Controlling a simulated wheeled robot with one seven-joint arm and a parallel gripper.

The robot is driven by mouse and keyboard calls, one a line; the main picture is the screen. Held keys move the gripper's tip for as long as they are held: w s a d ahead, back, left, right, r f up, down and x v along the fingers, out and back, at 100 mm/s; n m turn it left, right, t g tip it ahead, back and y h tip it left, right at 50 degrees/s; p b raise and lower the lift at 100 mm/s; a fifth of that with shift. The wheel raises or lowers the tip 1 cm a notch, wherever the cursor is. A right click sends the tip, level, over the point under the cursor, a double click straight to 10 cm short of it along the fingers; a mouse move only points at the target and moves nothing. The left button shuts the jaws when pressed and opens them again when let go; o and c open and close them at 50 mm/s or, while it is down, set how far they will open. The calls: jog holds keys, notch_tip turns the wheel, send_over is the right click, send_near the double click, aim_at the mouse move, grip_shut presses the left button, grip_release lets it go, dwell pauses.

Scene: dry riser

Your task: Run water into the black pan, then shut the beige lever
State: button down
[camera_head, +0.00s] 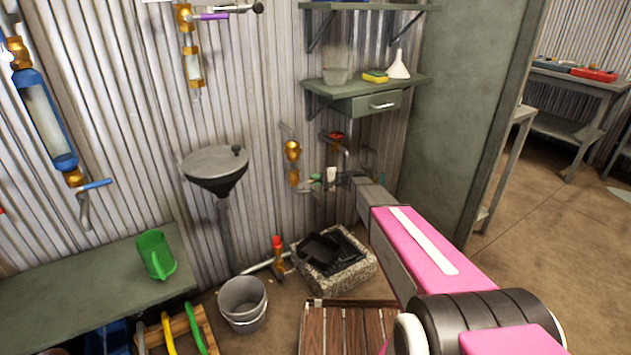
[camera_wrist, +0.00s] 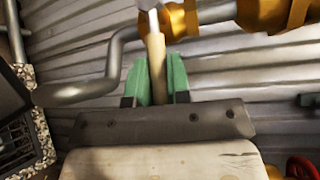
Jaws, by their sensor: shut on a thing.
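The black pan (camera_head: 322,247) sits on the stone basin (camera_head: 348,281) at the foot of the wall. Part of the dark pan and grating shows at the left edge of the wrist view. My gripper (camera_wrist: 157,72) has green fingers shut on the beige lever (camera_wrist: 156,52), which stands between them below a brass valve (camera_wrist: 183,19). A bent grey spout (camera_wrist: 88,91) runs from the pipe toward the basin side. I see no clear water stream. In the head view my gripper is small and partly hidden by my arm, by the wall pipes.
A second brass tap (camera_head: 293,151) is on the wall to the left, and a red-handled one (camera_head: 335,137) is above. A red-topped standpipe (camera_head: 277,245) and a grey bucket (camera_head: 243,302) stand left of the basin. A slatted wooden platform (camera_head: 345,330) lies in front.

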jog(key=shift+s+r+n+h, duration=0.15)
jog(key=shift+r+n+h, duration=0.55)
jog(key=shift+r+h, duration=0.2)
jog(key=shift+a+r+n+h, duration=0.1)
jog(key=shift+r+n+h, duration=0.25)
jog(key=shift+h, duration=0.25)
jog(key=c, duration=1.1)
grip_release()
jog(key=v, duration=1)
jog(key=shift+s+d, duration=0.25)
jog(key=shift+d, duration=0.1)
